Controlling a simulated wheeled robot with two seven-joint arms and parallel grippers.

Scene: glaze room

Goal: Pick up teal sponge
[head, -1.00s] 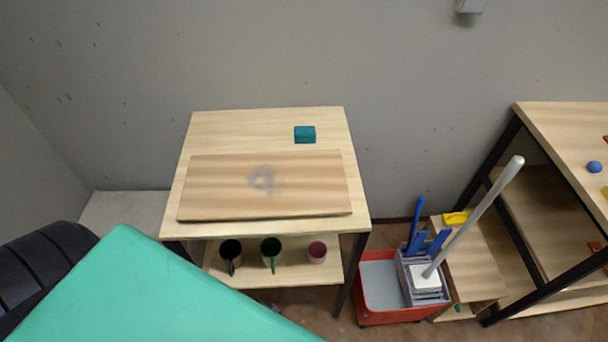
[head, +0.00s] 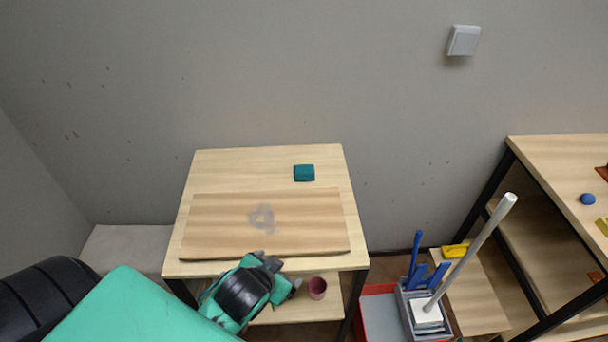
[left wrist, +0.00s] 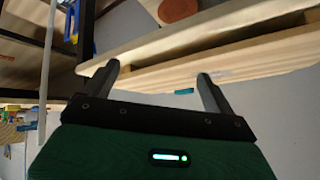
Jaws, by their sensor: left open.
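The teal sponge (head: 304,173) lies on the table top (head: 320,161) near its back edge, right of the middle, behind a wooden board. In the left wrist view a small teal patch of the sponge (left wrist: 184,91) shows past the board, between my fingers. My left gripper (head: 280,277) is at the front edge of the table, apart from the sponge. In the left wrist view the left gripper (left wrist: 157,84) is open with nothing between its fingers. My right gripper is not in view.
The wooden board (head: 310,220) with a grey smudge covers the front of the table. A red bin (head: 376,315) and a grey caddy with a leaning pole stand right. A shelf unit (head: 540,150) is at far right.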

